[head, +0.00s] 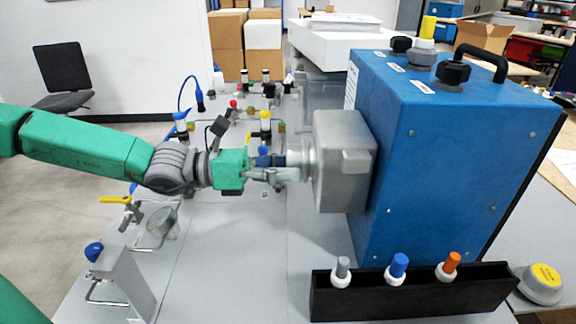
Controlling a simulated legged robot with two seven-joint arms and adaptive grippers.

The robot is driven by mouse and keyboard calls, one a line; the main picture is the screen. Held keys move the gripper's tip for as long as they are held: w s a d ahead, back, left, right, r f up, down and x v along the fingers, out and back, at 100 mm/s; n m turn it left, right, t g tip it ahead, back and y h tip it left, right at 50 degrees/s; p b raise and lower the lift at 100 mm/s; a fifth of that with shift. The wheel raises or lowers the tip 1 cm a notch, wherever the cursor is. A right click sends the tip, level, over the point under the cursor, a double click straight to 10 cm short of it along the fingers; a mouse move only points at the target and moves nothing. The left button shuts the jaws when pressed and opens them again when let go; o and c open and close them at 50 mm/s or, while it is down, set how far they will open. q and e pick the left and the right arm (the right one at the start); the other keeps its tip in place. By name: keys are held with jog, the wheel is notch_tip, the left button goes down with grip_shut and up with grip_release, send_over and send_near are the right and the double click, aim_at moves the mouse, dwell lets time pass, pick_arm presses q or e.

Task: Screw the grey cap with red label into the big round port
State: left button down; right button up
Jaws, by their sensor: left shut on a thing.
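The blue analyser (450,160) stands at the right, with a grey metal housing (345,175) on its left side. My left gripper (296,172) reaches in from the left and is shut on a light grey round piece (308,158), which looks like the grey cap. The piece sits against the left face of the housing, where the big round port would be. The port opening is hidden, and no red label shows. I cannot tell how deep the piece sits. My right gripper is not in view.
A black rack (420,298) with grey, blue and orange-topped pieces stands in front of the analyser. A yellow-topped grey puck (543,280) lies right of it. Small valves and fittings stand on the grey table (250,265) behind and left of my arm. The table's front middle is clear.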

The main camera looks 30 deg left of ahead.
aim_at(288, 150)
pick_arm(q)
jog(key=m+b, duration=0.2)
jog(key=m, duration=0.1)
jog(key=w+m+b, duration=0.1)
jog(key=m+b, duration=0.1)
jog(key=shift+a, duration=0.4)
jog(key=m+b, duration=0.1)
jog(key=m, duration=0.1)
jog(key=m+b, duration=0.1)
jog(key=m, duration=0.1)
jog(key=m+b, duration=0.2)
jog(key=m, duration=0.1)
jog(key=shift+w+a+r, duration=0.15)
jog(key=shift+w+r, duration=0.15)
jog(key=shift+r, duration=0.05)
jog(key=m+b, duration=0.1)
jog(key=m, duration=0.1)
jog(key=m+b, duration=0.3)
jog(key=m, duration=0.2)
jog(key=shift+w+a+r, duration=0.15)
jog(key=shift+w+r, duration=0.1)
jog(key=shift+r, duration=0.05)
jog(key=m+b, duration=0.2)
jog(key=m, duration=0.1)
jog(key=shift+r+m+b, duration=0.15)
jog(key=shift+m+b, duration=0.2)
jog(key=shift+m, duration=0.05)
jog(key=shift+w+r+m+b, duration=0.1)
jog(key=shift+m+b, duration=0.2)
jog(key=shift+m, duration=0.4)
